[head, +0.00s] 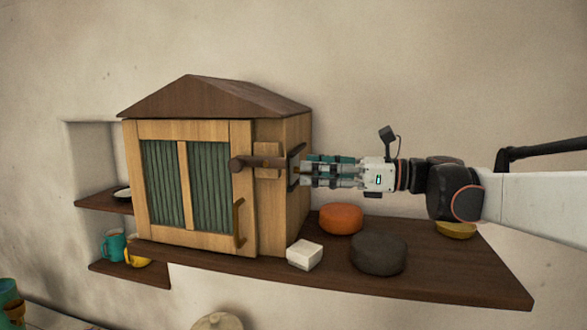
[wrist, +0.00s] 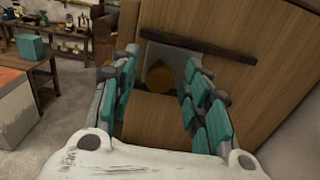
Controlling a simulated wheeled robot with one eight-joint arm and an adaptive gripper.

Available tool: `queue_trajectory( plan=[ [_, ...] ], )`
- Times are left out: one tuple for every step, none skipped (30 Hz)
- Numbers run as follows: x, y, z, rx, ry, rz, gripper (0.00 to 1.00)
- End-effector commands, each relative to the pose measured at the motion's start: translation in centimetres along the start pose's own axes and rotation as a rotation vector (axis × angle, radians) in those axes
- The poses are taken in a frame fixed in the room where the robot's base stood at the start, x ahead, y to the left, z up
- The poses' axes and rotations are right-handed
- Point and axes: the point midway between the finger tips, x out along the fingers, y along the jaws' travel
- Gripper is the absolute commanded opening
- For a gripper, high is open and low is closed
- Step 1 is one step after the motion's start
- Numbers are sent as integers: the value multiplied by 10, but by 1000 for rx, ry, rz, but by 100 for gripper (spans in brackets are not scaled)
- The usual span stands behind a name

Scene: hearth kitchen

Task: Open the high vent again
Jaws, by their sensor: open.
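A small house-shaped wooden cabinet (head: 277,222) with a dark pitched roof stands on a dark shelf. My gripper (head: 303,170) is level at the upper part of its right side wall, fingers pointing left at it. In the wrist view my gripper (wrist: 158,88) is open, with a finger on each side of a grey patch (wrist: 178,62) in the wood, likely the high vent. A rounded brown-orange shape (wrist: 159,77) shows within the patch. A dark wooden strip (wrist: 200,46) lies beyond it. I cannot tell whether anything touches.
Below my gripper, the shelf (head: 470,276) holds a white block (head: 304,254), an orange round (head: 341,218), a dark round (head: 378,253) and a yellow bowl (head: 456,230).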

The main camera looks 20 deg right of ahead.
Motion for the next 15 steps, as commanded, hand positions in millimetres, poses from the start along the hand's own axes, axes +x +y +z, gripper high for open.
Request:
queue_trajectory(
  plan=[
    [0,0,0,0,0,0,43],
    [0,0,0,0,0,0,43],
    [0,0,0,0,0,0,43],
    [0,0,0,0,0,0,43],
    [0,0,0,0,0,0,43],
    [0,0,0,0,0,0,43],
    [0,0,0,0,0,0,36],
    [0,0,0,0,0,0,30],
    [0,0,0,0,0,0,21],
    [0,0,0,0,0,0,14],
    [0,0,0,0,0,0,7],
    [0,0,0,0,0,0,0],
    [0,0,0,0,0,0,0],
    [0,0,0,0,0,0,0],
    [0,0,0,0,0,0,0]
  ],
)
